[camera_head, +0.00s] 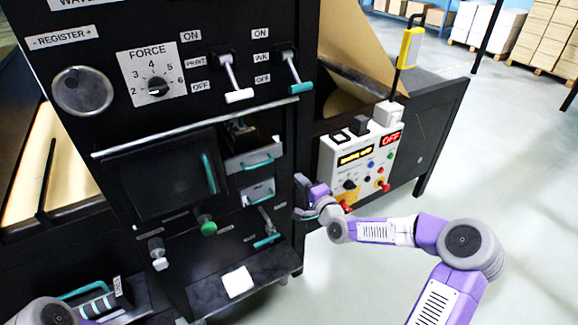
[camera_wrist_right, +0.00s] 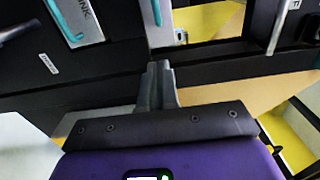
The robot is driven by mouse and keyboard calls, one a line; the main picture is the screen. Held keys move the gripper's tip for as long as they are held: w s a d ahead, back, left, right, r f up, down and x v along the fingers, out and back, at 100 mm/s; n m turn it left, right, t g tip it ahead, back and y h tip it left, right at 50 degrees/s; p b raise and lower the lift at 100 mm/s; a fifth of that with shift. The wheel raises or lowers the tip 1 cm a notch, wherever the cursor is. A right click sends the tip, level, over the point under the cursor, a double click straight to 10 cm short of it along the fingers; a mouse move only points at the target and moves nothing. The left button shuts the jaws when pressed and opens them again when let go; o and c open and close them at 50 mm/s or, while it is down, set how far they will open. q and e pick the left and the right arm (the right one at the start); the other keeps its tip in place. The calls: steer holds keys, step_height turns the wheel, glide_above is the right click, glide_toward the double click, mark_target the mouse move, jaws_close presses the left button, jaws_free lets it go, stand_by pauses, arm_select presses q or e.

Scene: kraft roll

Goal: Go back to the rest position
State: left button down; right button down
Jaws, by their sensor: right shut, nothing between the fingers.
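My right arm comes in from the lower right in the head view. Its gripper (camera_head: 304,198) is beside the black machine front, just left of the control box. In the right wrist view the two grey fingers (camera_wrist_right: 160,72) are together, with nothing between them. The fingers point at the dark machine face; whether they touch it I cannot tell. Only a grey and purple part of my left arm shows at the lower left corner of the head view. My left gripper does not show.
The black machine panel (camera_head: 140,110) carries a FORCE dial (camera_head: 157,86), levers, a round knob (camera_head: 82,91) and a green knob (camera_head: 208,228). A control box (camera_head: 357,160) with a red OFF display stands close to my right gripper. A white pad (camera_head: 238,282) lies on a low shelf. Open floor is at right.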

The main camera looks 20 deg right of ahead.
steer(key=s+a+f+n+g+y, duration=0.25)
steer(key=s+a+f+g, duration=0.2)
steer(key=a+f, duration=0.55)
steer(key=s+a+f+n+g+y, duration=0.1)
steer(key=s+a+f+n+g, duration=0.45)
steer(key=f, duration=0.65)
steer(key=s+a+f+n+g, duration=0.1)
steer(key=s+f+n+g, duration=0.1)
steer(key=s+f, duration=0.2)
steer(key=s+a+f+n+g+h, duration=0.1)
steer(key=s+a+f+n+g, duration=0.1)
steer(key=s, duration=0.9)
steer(key=s+a+f+n+g, duration=0.2)
steer(key=s+f+g, duration=0.1)
steer(key=s+f, duration=0.2)
steer(key=s, duration=0.2)
steer(key=shift+s+a+f, duration=0.25)
steer(key=shift+s+f, duration=0.1)
steer(key=shift+f, duration=0.05)
steer(key=shift+h, duration=0.25)
